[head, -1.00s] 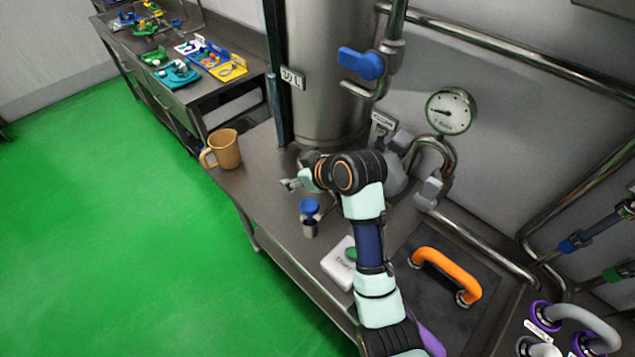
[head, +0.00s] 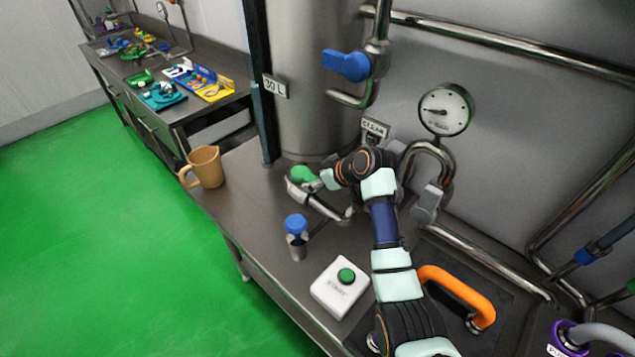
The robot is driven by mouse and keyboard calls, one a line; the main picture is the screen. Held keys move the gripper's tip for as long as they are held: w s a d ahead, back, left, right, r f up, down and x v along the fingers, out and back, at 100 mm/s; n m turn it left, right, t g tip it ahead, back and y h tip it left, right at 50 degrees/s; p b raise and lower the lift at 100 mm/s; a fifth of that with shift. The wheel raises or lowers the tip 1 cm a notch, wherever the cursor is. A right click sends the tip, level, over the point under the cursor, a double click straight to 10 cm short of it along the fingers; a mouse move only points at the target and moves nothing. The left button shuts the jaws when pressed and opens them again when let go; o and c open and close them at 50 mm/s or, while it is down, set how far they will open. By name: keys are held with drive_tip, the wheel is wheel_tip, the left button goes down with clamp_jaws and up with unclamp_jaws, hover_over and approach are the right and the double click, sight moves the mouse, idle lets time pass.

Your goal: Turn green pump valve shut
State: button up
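A green valve handle (head: 302,173) shows at the foot of the steel tank, on a curved metal pipe (head: 325,208) above the table. My gripper (head: 316,185) is at the right side of this handle, very close or touching; I cannot tell which. The gripper is small and partly merged with the handle and pipe, so its fingers cannot be made out. My arm comes up from the lower right and hides part of the pipework. Another green part (head: 631,286) is cut off at the right edge, on a pipe.
A tan jug (head: 205,167) stands at the table's left edge. A blue-topped metal piece (head: 296,228) and a white box with a green button (head: 340,287) stand in front. A blue valve (head: 347,65), a gauge (head: 445,110) and an orange handle (head: 458,290) are around my arm.

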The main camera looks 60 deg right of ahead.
clamp_jaws()
idle(0.3)
drive_tip(key=shift+r+p, duration=0.15)
drive_tip(key=shift+p, duration=0.15)
drive_tip(key=p, duration=0.1)
drive_tip(key=a+m+h+p, duration=0.1)
drive_tip(key=p, duration=0.1)
drive_tip(key=shift+w+r+m, duration=0.15)
drive_tip(key=shift+r+m, duration=0.1)
drive_tip(key=shift+m, duration=0.05)
drive_tip(key=shift+w+a+m+g+h+p, duration=0.2)
drive_tip(key=shift+a+m+g+h+p, duration=0.25)
drive_tip(key=shift+p, duration=0.8)
drive_tip(key=m+p, duration=0.1)
drive_tip(key=m+g+h+p, duration=0.1)
drive_tip(key=w+a+m+h+p, duration=0.1)
drive_tip(key=shift+f+m+g+p, duration=0.25)
drive_tip(key=shift+f+p, duration=0.05)
